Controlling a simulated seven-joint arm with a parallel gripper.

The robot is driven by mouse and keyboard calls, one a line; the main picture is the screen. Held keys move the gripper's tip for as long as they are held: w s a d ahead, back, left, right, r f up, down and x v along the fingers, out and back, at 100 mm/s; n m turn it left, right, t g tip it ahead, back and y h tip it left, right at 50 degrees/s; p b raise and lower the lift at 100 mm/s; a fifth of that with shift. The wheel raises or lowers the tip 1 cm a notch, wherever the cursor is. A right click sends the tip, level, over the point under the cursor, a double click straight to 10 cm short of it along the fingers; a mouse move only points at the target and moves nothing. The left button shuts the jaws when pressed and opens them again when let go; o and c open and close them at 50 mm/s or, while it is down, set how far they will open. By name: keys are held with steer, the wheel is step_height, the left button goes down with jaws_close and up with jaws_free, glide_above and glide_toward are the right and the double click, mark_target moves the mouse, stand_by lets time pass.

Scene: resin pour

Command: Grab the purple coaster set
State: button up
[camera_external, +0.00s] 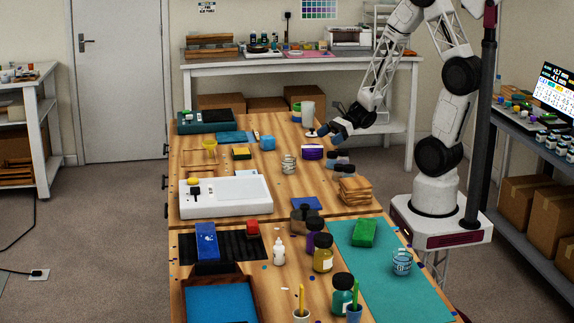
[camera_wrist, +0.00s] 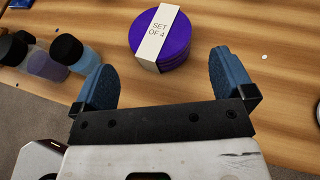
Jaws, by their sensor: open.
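The purple coaster set (camera_wrist: 176,48) is a round stack with a white paper band reading "SET OF 4". It lies flat on the wooden table, ahead of my gripper in the wrist view. In the external view the purple coaster set (camera_external: 312,152) sits toward the far right part of the table. My gripper (camera_wrist: 166,68) is open and empty, with its blue-padded fingers spread on either side, short of the stack. In the external view my gripper (camera_external: 326,135) is above the table near the set; its height over it is hard to tell.
Several dark-capped jars (camera_wrist: 68,48) stand left of the set in the wrist view. In the external view, jars (camera_external: 340,163) and a stack of wooden pieces (camera_external: 355,190) are nearby. A white cylinder (camera_external: 308,112) stands behind. Bare table lies right of the set in the wrist view.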

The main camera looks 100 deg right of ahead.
mark_target(313, 146)
steer(key=shift+x, duration=1.35)
steer(key=shift+x, duration=2.6)
steer(key=shift+f, duration=0.1)
steer(key=c, duration=0.8)
